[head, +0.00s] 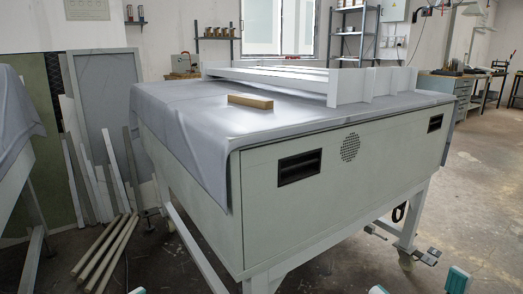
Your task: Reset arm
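The plate processor (255,200) is a large pale green-grey cabinet on legs, with a grey sheet (190,115) draped over its top. A wooden block (250,101) lies on the sheet. Two teal-and-white tips, which look like the fingers of my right gripper (418,286), show wide apart at the bottom right edge, with nothing seen between them. One small teal tip, which looks like part of my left gripper (137,291), shows at the bottom left edge. The rest of both grippers is out of frame.
White rails (335,88) lie across the cabinet top. Loose bars (105,252) lie on the floor at left, near leaning panels (108,98). Another draped unit (12,120) stands at the left edge. A workbench (450,82) stands at the back right. Floor at right is mostly clear.

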